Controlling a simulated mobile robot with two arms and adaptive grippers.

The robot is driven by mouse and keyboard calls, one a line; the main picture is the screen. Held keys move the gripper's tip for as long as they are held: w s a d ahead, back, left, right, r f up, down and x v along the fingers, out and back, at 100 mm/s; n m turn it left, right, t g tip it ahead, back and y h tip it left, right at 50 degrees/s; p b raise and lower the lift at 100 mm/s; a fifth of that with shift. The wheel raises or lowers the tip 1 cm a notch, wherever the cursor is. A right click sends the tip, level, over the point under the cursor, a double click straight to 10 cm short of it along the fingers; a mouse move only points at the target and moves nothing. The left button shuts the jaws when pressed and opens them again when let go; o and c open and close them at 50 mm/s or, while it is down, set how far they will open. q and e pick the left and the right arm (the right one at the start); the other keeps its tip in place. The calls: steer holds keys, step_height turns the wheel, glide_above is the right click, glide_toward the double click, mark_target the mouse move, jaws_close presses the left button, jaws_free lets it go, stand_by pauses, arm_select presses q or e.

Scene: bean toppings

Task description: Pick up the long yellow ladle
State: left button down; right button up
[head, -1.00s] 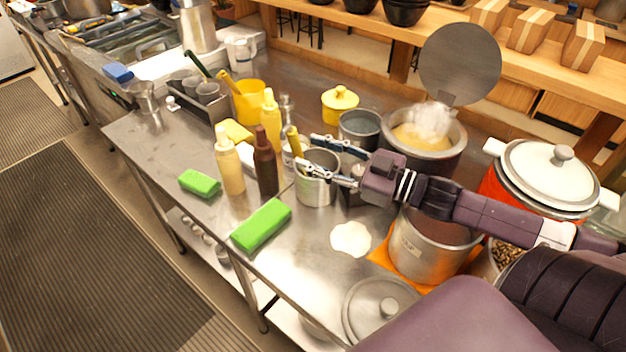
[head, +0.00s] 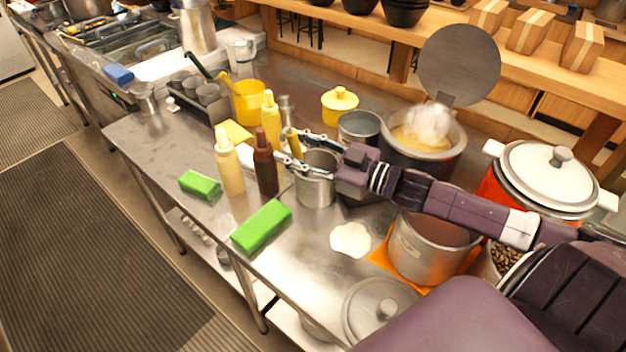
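The long yellow ladle (head: 294,145) shows as a yellow handle that rises, tilted, from a metal pot (head: 315,190) on the steel counter. Its lower end is hidden inside the pot. My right gripper (head: 288,144) reaches in from the right above this pot. Its two fingers are spread apart, with the ladle's handle between them near the fingertips. The gripper looks open; I cannot tell whether a finger touches the handle. My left gripper is not in view.
A brown bottle (head: 265,165), a cream bottle (head: 229,167) and a yellow bottle (head: 271,122) stand left of the pot. A large steaming pot (head: 455,150) is behind my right arm. Green sponges (head: 261,226) lie at the front edge. A steel lid (head: 380,308) lies nearer.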

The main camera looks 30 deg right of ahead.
jaws_close()
stand_by(0.4)
